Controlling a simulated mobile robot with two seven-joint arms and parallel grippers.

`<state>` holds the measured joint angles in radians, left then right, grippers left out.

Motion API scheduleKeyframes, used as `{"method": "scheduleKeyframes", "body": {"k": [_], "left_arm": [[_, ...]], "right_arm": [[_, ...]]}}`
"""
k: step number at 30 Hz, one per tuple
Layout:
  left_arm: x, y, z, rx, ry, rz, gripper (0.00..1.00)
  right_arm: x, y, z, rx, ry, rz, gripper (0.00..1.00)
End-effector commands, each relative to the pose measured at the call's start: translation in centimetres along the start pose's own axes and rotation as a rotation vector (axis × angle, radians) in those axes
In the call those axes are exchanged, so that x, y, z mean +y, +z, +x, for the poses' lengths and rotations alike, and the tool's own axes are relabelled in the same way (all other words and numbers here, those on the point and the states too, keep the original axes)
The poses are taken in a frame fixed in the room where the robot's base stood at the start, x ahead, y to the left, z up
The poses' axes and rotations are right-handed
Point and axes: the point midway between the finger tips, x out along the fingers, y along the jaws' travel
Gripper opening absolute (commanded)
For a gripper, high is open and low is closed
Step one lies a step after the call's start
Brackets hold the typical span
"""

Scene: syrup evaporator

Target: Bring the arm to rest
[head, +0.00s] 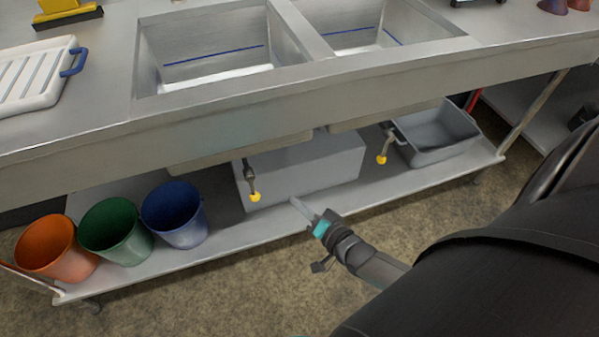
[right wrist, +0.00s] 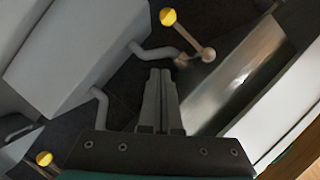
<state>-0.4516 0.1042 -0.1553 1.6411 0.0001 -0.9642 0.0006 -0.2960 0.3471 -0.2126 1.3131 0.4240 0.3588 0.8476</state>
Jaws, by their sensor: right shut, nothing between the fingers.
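My right gripper (head: 302,208) is in the head view, low in front of the sink table's lower shelf, near the front of a grey box. Its arm comes in from the right. In the right wrist view its two fingers (right wrist: 160,90) are together with nothing between them. Two drain valves with yellow knobs hang under the sinks; the left knob (head: 255,196) is close to the gripper, a little left of the fingertips in the picture. The right knob (head: 381,159) is farther right. I cannot tell whether the gripper touches anything. My left gripper is not in view.
An orange bucket (head: 44,248), a green bucket (head: 115,232) and a blue bucket (head: 174,214) stand on the lower shelf (head: 236,232) at left. The grey box (head: 305,172) and a grey tub (head: 436,136) are on it farther right. The floor (head: 200,295) in front is clear.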

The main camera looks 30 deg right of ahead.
Motion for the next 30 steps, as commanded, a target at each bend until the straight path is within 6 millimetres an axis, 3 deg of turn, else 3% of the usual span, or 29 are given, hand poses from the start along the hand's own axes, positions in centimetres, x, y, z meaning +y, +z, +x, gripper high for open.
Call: {"method": "scheduleKeyframes", "body": {"k": [20,25,30], "left_arm": [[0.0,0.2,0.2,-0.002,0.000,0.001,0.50],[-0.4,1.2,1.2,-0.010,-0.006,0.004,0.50],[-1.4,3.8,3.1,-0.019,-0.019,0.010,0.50]], "right_arm": [[0.2,0.1,-0.3,-0.004,0.006,-0.007,0.00],[2.7,2.1,-1.3,-0.078,0.104,-0.123,0.00],[8.0,6.3,-4.7,-0.275,0.287,-0.375,0.00]]}}
